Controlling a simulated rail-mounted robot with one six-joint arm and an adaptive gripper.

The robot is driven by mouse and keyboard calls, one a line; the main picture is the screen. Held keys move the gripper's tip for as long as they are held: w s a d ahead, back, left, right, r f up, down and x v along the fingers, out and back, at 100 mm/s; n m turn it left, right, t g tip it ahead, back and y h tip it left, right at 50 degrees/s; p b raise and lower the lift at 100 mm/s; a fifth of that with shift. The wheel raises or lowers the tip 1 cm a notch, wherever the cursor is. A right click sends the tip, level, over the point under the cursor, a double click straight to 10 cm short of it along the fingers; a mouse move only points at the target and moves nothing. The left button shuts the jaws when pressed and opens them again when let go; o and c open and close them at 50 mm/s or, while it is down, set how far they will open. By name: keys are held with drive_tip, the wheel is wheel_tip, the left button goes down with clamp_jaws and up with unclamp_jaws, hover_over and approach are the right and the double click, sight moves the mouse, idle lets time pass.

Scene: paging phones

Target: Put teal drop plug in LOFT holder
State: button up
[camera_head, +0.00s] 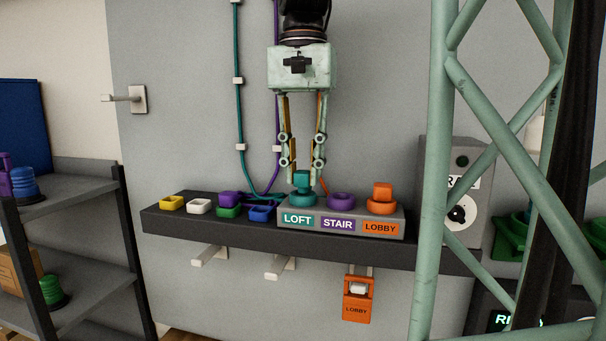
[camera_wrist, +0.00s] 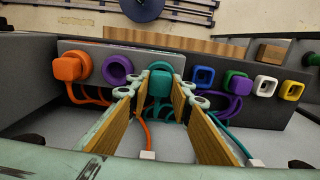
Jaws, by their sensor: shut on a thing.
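The teal drop plug (camera_head: 302,181) is a small block standing upright at the LOFT holder (camera_head: 301,200), a teal ring above the LOFT label (camera_head: 297,219). My gripper (camera_head: 303,177) reaches straight down from above, with one finger on each side of the plug, and is shut on it. In the wrist view the plug (camera_wrist: 160,82) shows between the fingertips (camera_wrist: 161,90). Its lower end is hidden, so I cannot tell whether it is fully seated. The teal cord (camera_head: 238,110) runs down the wall and along the shelf behind the holders.
Right of LOFT, the purple STAIR ring (camera_head: 341,201) is empty and an orange plug (camera_head: 382,191) stands in the LOBBY holder. A purple plug (camera_head: 231,198) and several coloured square sockets (camera_head: 199,206) sit to the left. A green frame (camera_head: 440,150) rises at the right.

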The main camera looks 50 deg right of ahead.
sight(303, 172)
drive_tip(key=shift+f, duration=0.45)
drive_tip(key=shift+f, duration=0.3)
drive_tip(key=o, duration=0.9)
drive_tip(key=shift+r, duration=0.15)
drive_tip(key=shift+r, duration=6.15)
